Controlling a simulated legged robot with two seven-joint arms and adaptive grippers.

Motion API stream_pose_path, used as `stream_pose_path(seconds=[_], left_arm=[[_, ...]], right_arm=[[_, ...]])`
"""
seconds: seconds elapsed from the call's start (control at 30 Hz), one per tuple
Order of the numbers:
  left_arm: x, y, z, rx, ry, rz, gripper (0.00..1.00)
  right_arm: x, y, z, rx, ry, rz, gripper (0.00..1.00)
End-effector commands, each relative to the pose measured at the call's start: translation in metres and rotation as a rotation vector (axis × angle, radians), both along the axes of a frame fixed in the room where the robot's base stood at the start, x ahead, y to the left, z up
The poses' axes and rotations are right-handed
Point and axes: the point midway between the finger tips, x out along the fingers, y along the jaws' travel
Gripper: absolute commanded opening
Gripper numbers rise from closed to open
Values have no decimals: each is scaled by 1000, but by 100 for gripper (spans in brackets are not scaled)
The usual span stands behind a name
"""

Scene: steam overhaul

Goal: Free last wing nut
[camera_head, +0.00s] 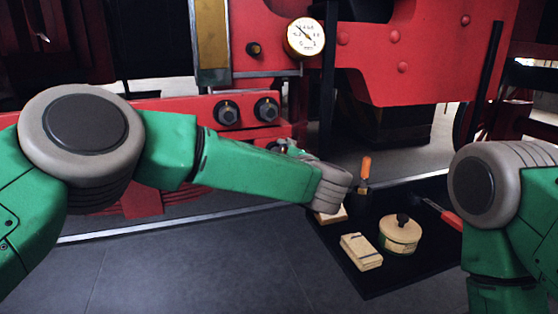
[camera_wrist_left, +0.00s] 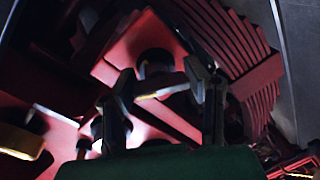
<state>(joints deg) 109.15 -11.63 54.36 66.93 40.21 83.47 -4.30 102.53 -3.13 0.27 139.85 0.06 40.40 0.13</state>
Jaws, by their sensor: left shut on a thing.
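My left arm crosses the head view from the left, and its wrist bends back toward the red engine frame (camera_head: 190,106). The left gripper (camera_head: 287,147) is mostly hidden behind its own wrist there. In the left wrist view, the two dark fingers of the left gripper (camera_wrist_left: 162,86) stand on both sides of a small pale metal bar (camera_wrist_left: 168,91), which looks like a wing nut's wing. The gripper is shut on it, in front of a red surface. A dark round stud (camera_wrist_left: 155,62) lies just beyond. My right arm shows at the right edge; its gripper is out of view.
The grey floor in front is clear.

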Motion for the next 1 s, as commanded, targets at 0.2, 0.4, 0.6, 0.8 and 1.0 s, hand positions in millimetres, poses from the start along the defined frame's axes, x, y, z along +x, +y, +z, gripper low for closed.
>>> stream_pose_path(seconds=[0.2,0.4,0.6,0.8,1.0], left_arm=[[-3,-3,-8,-196,-51,-6,13],[-3,-3,-10,-376,-107,-3,13],[-2,-3,-11,-544,-160,-2,13],[-2,-3,-11,-674,-202,-1,13],[-2,-3,-11,-762,-229,1,13]], right_arm=[[0,0,-14,0,0,0,40],[0,0,-27,0,0,0,40],[0,0,-41,0,0,0,40],[0,0,-53,0,0,0,40],[0,0,-61,0,0,0,40]])
